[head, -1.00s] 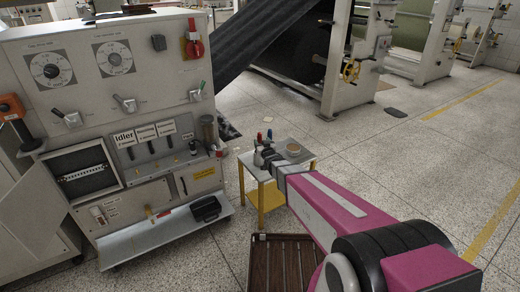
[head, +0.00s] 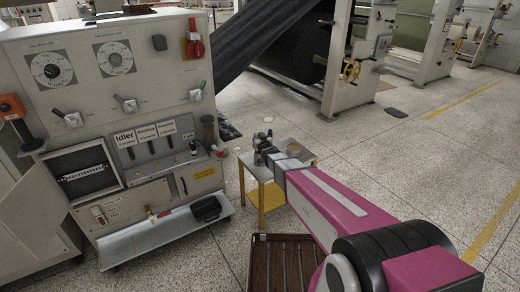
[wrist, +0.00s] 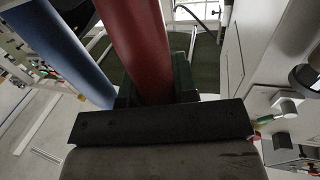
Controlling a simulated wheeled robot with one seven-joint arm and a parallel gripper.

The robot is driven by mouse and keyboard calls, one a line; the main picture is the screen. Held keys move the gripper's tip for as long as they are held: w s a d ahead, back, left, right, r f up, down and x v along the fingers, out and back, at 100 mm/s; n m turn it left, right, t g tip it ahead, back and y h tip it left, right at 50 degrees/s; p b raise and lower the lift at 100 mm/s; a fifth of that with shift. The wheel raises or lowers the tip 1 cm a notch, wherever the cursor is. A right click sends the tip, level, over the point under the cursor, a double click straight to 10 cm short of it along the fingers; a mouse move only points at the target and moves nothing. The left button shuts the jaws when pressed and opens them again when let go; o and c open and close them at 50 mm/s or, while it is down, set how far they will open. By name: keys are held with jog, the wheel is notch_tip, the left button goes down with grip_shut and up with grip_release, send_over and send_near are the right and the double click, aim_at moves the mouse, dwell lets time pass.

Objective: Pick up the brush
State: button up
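My gripper (head: 262,152) is over the small side table, at its back left. In the wrist view my dark gripper fingers (wrist: 153,88) stand on either side of a thick red cylinder (wrist: 135,45). I cannot tell whether they press on it. A blue cylinder (wrist: 66,50) stands left of it, outside the fingers. I cannot tell whether the red cylinder is the brush's handle. No bristles show in the wrist view.
The side table (head: 306,159) also bears a round tan item (head: 293,149). A white control cabinet (head: 120,95) with a front tray (head: 135,240) stands left; a black item (head: 206,209) lies on the tray. A brown slatted pallet (head: 265,265) lies on the floor.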

notch_tip(320, 180, up, 10)
dwell(0.7)
jog(key=shift+a, duration=0.1)
dwell(0.4)
